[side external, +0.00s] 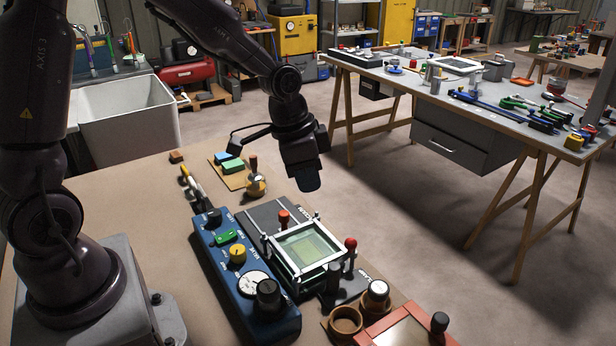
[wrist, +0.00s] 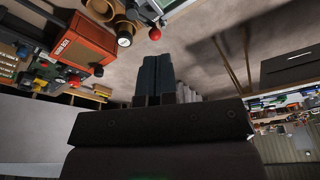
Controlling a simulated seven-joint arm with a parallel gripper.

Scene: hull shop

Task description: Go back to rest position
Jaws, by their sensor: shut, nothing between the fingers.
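My gripper (side external: 308,183) hangs in the air above the far edge of the brown bench (side external: 130,215), beyond the device with the framed screen. No rest mark or stand shows in either view.
Below my gripper are a blue control box (side external: 240,270) with knobs and a framed screen (side external: 308,248) with red-topped posts. A brown cup (side external: 345,322) and an orange-framed panel (side external: 405,330) lie at the right. A cluttered grey table (side external: 440,85) stands behind, across open floor.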

